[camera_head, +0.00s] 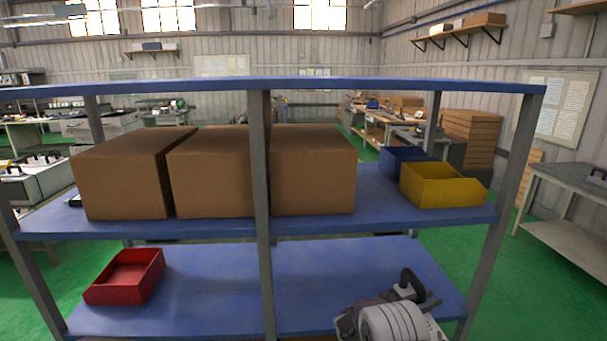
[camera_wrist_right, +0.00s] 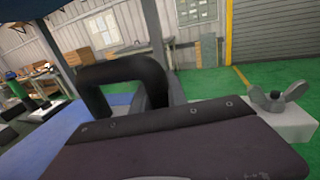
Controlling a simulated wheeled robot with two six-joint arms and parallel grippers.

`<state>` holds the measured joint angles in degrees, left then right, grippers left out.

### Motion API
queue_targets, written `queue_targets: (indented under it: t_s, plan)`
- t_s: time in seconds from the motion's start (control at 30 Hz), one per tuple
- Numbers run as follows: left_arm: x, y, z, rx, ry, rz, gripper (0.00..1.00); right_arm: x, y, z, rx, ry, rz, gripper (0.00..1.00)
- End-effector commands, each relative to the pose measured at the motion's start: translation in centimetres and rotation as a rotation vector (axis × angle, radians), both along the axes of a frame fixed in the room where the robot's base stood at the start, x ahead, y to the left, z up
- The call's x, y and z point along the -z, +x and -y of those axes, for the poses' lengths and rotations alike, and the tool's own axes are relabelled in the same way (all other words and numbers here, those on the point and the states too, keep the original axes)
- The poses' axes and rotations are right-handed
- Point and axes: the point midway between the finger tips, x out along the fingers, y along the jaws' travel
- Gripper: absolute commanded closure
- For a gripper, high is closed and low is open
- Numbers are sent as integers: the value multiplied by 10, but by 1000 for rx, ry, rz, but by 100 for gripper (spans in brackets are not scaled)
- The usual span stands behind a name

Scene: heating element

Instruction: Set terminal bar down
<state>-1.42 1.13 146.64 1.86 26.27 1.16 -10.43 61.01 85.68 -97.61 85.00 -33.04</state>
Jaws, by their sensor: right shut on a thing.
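My right gripper (camera_head: 405,296) is low at the right, over the right end of the lower blue shelf (camera_head: 340,275). It is shut on the terminal bar, which shows as a black loop handle (camera_head: 408,277) just beyond the wrist. In the right wrist view the black handle (camera_wrist_right: 125,75) rises behind the dark gripper body. A pale block with a grey wing nut (camera_wrist_right: 277,100) sticks out at the right. The fingertips and the bar's underside are hidden, so I cannot tell whether the bar touches the shelf. My left gripper is not in view.
A red bin (camera_head: 125,275) stands on the lower shelf at the left; the middle of that shelf is clear. Several brown boxes (camera_head: 312,170), a yellow bin (camera_head: 440,185) and a blue bin (camera_head: 400,160) stand on the shelf above. Grey posts (camera_head: 260,200) frame the rack.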

Motion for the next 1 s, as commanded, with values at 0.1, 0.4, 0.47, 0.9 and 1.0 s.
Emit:
queue_targets:
  t_s: [0.1,0.4,0.47,0.9,1.0]
  plan:
    - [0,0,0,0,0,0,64,11,-19,-16,-34,-1,-5,100]
    - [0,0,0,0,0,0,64,70,-113,-93,-210,-8,-15,100]
    - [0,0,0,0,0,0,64,85,-136,-112,-253,-8,-13,100]
    - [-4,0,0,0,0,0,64,113,-189,-151,-330,1,3,100]
    - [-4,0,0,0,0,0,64,113,-188,-151,-330,1,3,100]
